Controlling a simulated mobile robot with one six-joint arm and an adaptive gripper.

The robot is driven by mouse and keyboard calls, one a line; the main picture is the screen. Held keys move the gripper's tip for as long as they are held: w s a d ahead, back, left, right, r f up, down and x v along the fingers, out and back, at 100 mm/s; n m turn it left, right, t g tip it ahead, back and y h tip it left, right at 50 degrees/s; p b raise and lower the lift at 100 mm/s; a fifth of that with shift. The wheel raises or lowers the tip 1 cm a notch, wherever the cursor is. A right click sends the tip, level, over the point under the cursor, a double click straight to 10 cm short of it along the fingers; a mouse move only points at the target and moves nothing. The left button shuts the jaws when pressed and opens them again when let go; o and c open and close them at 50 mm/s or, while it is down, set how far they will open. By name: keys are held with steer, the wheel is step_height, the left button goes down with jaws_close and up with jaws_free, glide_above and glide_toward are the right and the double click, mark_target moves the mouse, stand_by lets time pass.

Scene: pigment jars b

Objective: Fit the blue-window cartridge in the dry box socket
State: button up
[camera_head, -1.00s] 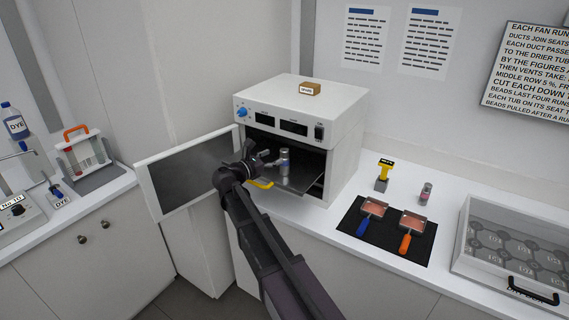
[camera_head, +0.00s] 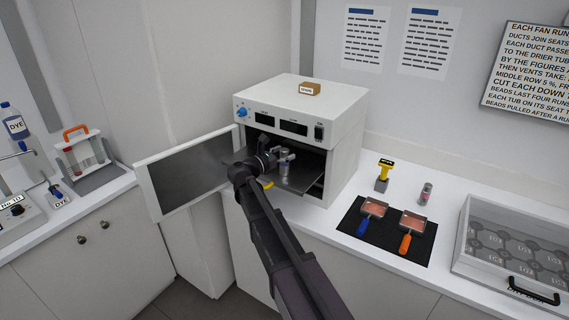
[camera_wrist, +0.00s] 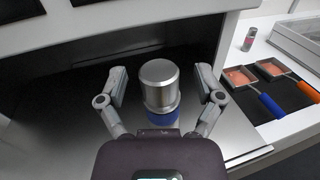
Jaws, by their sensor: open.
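The blue-window cartridge (camera_wrist: 158,85) is a silver cylinder with a blue band low on its side. It stands upright inside the open dry box (camera_head: 342,125), near the front of the dark inner floor. It also shows in the head view (camera_head: 284,156), partly covered by my gripper. My gripper (camera_wrist: 160,82) is open, with one finger on each side of the cartridge and a gap on both sides. In the head view my gripper (camera_head: 277,160) reaches into the box opening. The socket under the cartridge is hidden, so I cannot tell how the cartridge is seated.
The dry box door (camera_head: 190,172) hangs open to the left. A small brown block (camera_head: 310,89) lies on the box. A lidded case (camera_head: 470,250) stands far right.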

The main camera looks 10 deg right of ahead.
jaws_close()
stand_by(0.3)
steer(key=shift+r, duration=0.2)
step_height(320, 180, up, 4)
steer(key=p, duration=0.4)
steer(key=shift+f, duration=0.2)
steer(key=s+r+p, duration=0.1)
steer(key=s, duration=1.5)
steer(key=shift+a, duration=0.25)
